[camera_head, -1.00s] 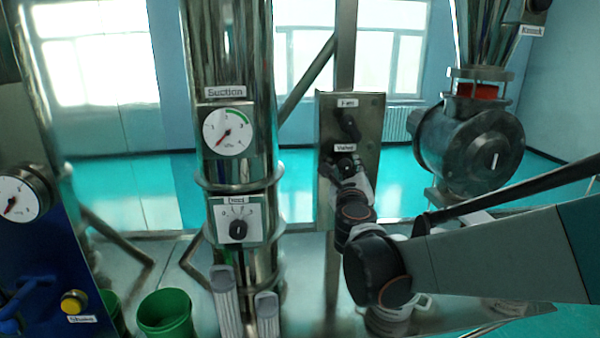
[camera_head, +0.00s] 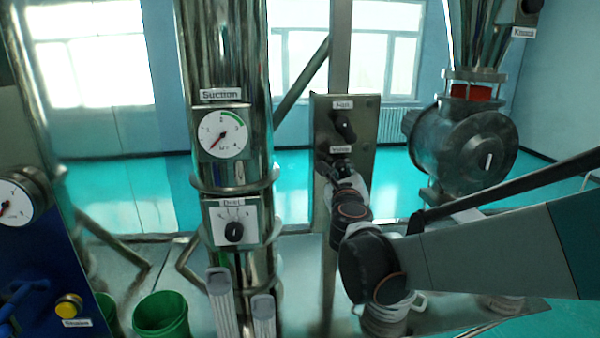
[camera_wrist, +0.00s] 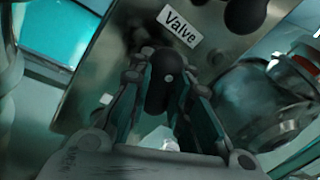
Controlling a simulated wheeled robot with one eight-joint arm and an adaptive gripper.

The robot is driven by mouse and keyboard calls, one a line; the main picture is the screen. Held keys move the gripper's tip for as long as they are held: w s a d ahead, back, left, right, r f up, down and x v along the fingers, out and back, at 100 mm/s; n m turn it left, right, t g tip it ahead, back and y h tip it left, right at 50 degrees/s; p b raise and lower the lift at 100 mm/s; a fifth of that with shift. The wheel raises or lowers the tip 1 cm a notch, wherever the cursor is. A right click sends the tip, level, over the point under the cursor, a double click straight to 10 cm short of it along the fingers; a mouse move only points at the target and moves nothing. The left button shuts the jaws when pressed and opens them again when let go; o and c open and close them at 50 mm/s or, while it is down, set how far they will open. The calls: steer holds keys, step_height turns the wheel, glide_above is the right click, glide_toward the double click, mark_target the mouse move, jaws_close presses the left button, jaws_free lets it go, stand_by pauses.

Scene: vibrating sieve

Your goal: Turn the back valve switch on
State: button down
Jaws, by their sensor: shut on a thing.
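The valve switch is a black knob (camera_wrist: 166,78) below the "Valve" label (camera_wrist: 180,24) on a metal panel (camera_wrist: 75,110). In the wrist view the two fingers of my gripper (camera_wrist: 165,92) stand on either side of this knob and are closed on it. In the head view my gripper (camera_head: 340,168) is at the panel (camera_head: 360,120), just under the Valve label (camera_head: 341,149), and hides most of the knob. A second black knob (camera_head: 345,128) sits above it under its own label, tilted.
A steel column to the left carries a Suction gauge (camera_head: 223,134) and a dial switch (camera_head: 233,231). A round metal housing (camera_head: 480,155) stands right of the panel. A blue cabinet with a yellow button (camera_head: 68,307) and a green bucket (camera_head: 162,315) are at lower left.

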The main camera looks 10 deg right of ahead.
steer(key=m, duration=0.2)
steer(key=m+g+p, duration=0.1)
steer(key=m, duration=0.1)
steer(key=shift+s+a+r+y, duration=0.1)
steer(key=shift+s+r+y, duration=0.1)
steer(key=shift+y, duration=0.2)
steer(key=m, duration=0.3)
steer(key=m+y+p, duration=0.1)
steer(key=m, duration=0.1)
steer(key=shift+f+m+g+y, duration=0.1)
steer(key=shift+m+g+y, duration=0.2)
steer(key=shift+m, duration=0.1)
steer(key=c, duration=1.5)
jaws_free()
steer(key=shift+w+a+f, duration=0.1)
steer(key=shift+o, duration=0.2)
